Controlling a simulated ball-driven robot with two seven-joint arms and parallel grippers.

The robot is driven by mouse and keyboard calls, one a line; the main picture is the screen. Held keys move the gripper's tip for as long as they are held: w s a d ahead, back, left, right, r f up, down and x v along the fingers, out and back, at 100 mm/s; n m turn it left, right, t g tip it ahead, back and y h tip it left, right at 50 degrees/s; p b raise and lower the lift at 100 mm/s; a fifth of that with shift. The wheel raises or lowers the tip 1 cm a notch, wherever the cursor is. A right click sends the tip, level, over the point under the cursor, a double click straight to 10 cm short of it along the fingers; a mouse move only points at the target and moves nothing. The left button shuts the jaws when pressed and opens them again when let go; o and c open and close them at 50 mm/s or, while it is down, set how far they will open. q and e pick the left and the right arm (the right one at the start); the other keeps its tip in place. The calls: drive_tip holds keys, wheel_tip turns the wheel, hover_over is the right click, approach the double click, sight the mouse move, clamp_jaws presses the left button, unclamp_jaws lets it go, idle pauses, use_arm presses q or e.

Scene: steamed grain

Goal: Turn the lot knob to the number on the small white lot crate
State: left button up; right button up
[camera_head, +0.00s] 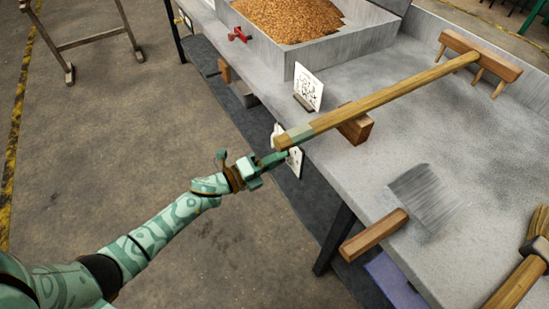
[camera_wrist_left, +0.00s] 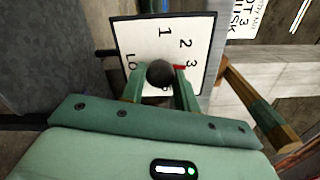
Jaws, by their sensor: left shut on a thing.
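The lot plate (camera_head: 294,160) is a white panel on the table's front side, mostly hidden behind my left gripper (camera_head: 272,159) in the head view. In the left wrist view the plate (camera_wrist_left: 133,35) shows the numbers 1, 2 and 3, with other lettering partly covered. The dark round knob (camera_wrist_left: 159,73) is between the two green fingers of my left gripper (camera_wrist_left: 160,82), which is shut on it. A red pointer mark (camera_wrist_left: 180,67) beside the knob lies toward the 3. My right gripper is not in view.
A long wooden rake (camera_head: 400,92) lies across the grey table (camera_head: 350,190), its handle end above my left gripper. A white card (camera_head: 308,88) stands near the edge. A grain-filled metal tray (camera_head: 365,40) is behind. A scraper (camera_head: 375,234) overhangs the front edge.

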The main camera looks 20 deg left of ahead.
use_arm(q)
drive_tip(key=shift+n, duration=0.6)
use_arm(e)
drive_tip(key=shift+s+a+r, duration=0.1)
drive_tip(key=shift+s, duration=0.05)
use_arm(q)
drive_tip(key=o, duration=1)
drive_tip(key=shift+c, duration=0.2)
drive_tip(key=p+v, duration=0.3)
drive_tip(key=v, duration=1.3)
drive_tip(key=shift+a+p, duration=0.2)
drive_tip(key=shift+p, duration=0.2)
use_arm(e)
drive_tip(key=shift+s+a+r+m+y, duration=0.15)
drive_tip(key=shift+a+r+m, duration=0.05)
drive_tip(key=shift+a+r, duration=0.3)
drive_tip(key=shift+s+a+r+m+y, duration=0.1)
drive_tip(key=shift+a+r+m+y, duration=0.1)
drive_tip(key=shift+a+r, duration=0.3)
use_arm(q)
drive_tip(key=shift+s+f, duration=0.1)
drive_tip(key=shift+s, duration=0.05)
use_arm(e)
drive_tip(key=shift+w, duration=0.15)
